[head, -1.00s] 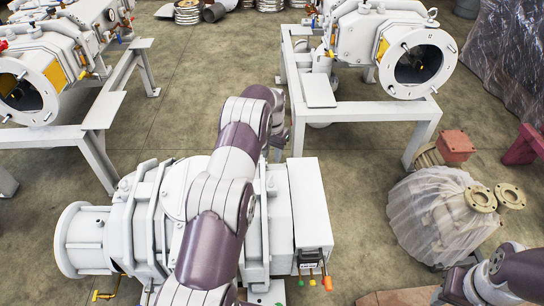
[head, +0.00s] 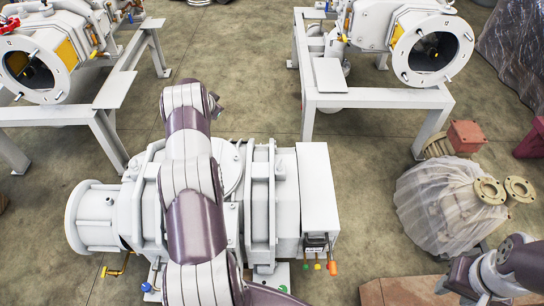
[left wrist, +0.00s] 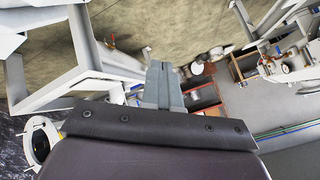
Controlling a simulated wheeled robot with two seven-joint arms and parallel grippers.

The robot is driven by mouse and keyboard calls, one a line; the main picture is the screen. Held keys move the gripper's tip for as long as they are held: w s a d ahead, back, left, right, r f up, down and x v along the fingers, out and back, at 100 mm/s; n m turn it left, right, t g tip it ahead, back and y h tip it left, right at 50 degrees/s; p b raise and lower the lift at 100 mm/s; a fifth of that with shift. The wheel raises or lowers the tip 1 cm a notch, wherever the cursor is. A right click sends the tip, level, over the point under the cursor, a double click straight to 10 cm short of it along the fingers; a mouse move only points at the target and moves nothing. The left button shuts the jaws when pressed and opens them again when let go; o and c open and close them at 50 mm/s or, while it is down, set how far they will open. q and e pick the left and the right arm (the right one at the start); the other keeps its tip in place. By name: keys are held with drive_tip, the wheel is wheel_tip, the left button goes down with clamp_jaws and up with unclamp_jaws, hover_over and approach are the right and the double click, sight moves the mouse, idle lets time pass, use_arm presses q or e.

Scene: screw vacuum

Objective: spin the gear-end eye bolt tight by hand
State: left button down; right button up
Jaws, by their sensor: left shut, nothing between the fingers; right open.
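The white screw vacuum pump (head: 317,195) lies across the lower middle of the head view, with a round flange at its left end. I cannot make out the gear-end eye bolt; my left arm covers part of the pump's top. My left gripper (head: 216,106) shows small and dark beyond the pump's back edge, over the floor. In the left wrist view its grey fingers (left wrist: 165,88) are together with nothing between them. My right gripper (head: 455,288) is small and partly cut off at the lower right, apart from the pump, and is open.
Two more white pumps on frames stand behind, one at left (head: 40,70) and one at right (head: 435,50). A plastic-wrapped machine (head: 440,205) stands at right beside a red block (head: 467,136). Coloured valve handles (head: 318,266) stick out at the pump's front. Bare floor lies behind it.

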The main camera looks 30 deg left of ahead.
sight(279, 164)
use_arm(q)
drive_tip(key=s+d+f+n+g+h, duration=0.1)
drive_tip(key=s+d+f+h, duration=0.15)
drive_tip(key=d+h, duration=0.4)
drive_tip(key=s+d+f+g+h, duration=0.1)
drive_tip(key=s+d+g+h, duration=0.2)
drive_tip(key=d, duration=0.7)
drive_tip(key=shift+t+h, duration=0.25)
drive_tip(key=shift+t, duration=0.55)
drive_tip(key=x, duration=0.3)
drive_tip(key=b+x, duration=0.1)
drive_tip(key=x, duration=0.2)
drive_tip(key=b+x, duration=0.1)
drive_tip(key=x, duration=0.3)
drive_tip(key=shift+w+a+f, duration=0.1)
drive_tip(key=shift+a+f, duration=0.1)
drive_tip(key=d, duration=0.2)
drive_tip(key=shift+w+d+r+p, duration=0.15)
drive_tip(key=shift+w+d+p, duration=0.1)
drive_tip(key=shift+d+p, duration=0.05)
drive_tip(key=shift+d, duration=0.65)
use_arm(e)
drive_tip(key=shift+f, duration=0.7)
